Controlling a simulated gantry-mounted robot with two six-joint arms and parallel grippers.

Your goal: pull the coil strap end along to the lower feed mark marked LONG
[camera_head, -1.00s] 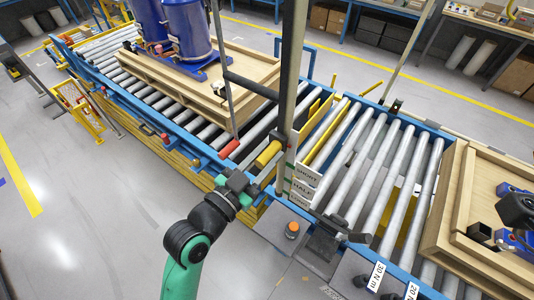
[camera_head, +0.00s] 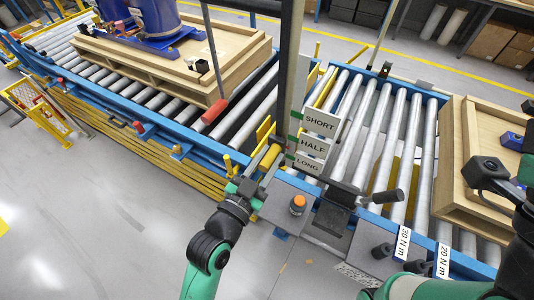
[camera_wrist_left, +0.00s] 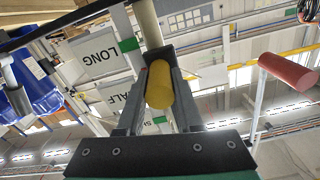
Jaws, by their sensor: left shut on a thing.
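The strap end shows as a yellow cylindrical grip (camera_head: 265,159) beside the upright post. My left gripper (camera_head: 256,177) is shut on it. In the left wrist view the yellow grip (camera_wrist_left: 159,84) sits between the two fingers. The SHORT (camera_head: 320,121), HALF (camera_head: 313,143) and LONG (camera_head: 307,163) plates are stacked on the post, with green marks beside them. The grip is roughly level with the LONG plate in the head view; exact alignment with its mark is unclear. Part of my dark right wrist (camera_head: 490,174) shows at the right edge; its fingertips are not distinguishable.
A red grip (camera_head: 214,111) hangs on a rod left of the post. A grey box with an orange button (camera_head: 298,204) stands just right of my left gripper. Roller conveyors and a wooden pallet (camera_head: 180,75) lie behind. Floor at the lower left is clear.

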